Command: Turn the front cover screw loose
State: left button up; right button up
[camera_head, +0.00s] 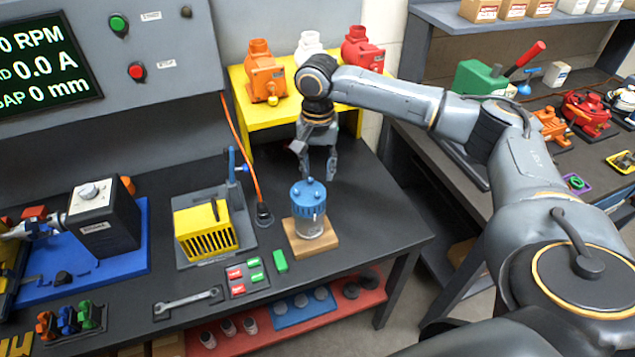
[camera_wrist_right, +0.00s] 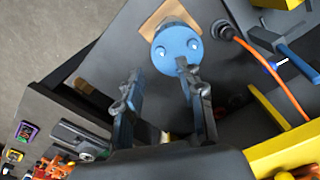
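A blue round cover (camera_head: 308,196) with small raised screws on its top sits on a clear and grey cylindrical body (camera_head: 309,228), which stands upright on a wooden block (camera_head: 299,243). In the right wrist view the cover (camera_wrist_right: 174,50) shows two screw heads, one on the left (camera_wrist_right: 160,53) and one on the right (camera_wrist_right: 193,44); a finger overlaps its lower edge. I cannot tell which screw is the front one. My right gripper (camera_head: 317,172) hangs just above and behind the cover, fingers apart and empty, pointing down. My left gripper is out of view.
A yellow slotted box (camera_head: 205,230) and a blue-handled clamp stand left of the body. An orange cable (camera_head: 240,150) runs down to the bench. A yellow shelf (camera_head: 265,113) with coloured motors stands behind. A wrench (camera_head: 187,302) lies in front. The bench right of the block is clear.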

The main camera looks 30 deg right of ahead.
aim_at(318, 194)
notch_tip(318, 194, down, 7)
jog(key=shift+r+p, duration=0.2)
jog(key=shift+p, duration=0.55)
